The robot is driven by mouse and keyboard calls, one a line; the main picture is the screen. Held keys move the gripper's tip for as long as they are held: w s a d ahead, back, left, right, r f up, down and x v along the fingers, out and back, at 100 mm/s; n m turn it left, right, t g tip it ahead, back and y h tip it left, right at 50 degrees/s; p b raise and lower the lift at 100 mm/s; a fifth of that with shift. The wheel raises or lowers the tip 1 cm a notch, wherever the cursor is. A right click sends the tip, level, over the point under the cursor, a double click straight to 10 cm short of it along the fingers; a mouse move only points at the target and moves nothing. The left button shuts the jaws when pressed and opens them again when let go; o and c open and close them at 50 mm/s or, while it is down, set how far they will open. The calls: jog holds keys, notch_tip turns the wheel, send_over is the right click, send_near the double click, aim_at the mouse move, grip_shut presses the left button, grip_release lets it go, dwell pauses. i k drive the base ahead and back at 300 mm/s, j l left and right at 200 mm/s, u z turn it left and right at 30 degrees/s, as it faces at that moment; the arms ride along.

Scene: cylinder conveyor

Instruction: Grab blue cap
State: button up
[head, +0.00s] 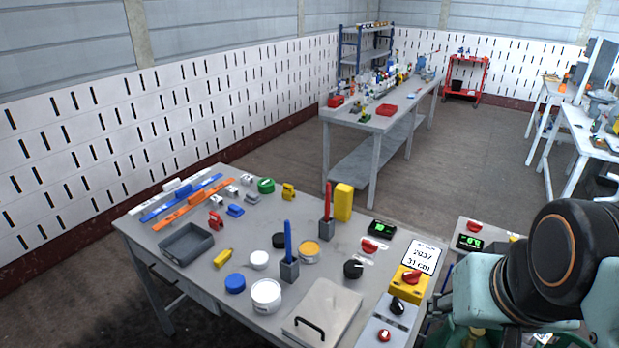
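A round blue cap (235,283) lies flat near the front left of the grey table (205,278). Nothing covers the blue cap. My arm's teal and black links show at the right edge, well away from the cap. My gripper itself is not in view.
A grey tray (187,241) lies to the left. A handled metal plate (322,312) lies front right.

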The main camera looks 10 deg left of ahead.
aim_at(235, 284)
jog(key=k+u, duration=0.15)
jog(key=u, duration=1.15)
jog(key=i+j+u, duration=0.15)
jog(key=i+j+z, duration=0.3)
jog(key=i+l, duration=0.1)
jog(key=i, duration=0.05)
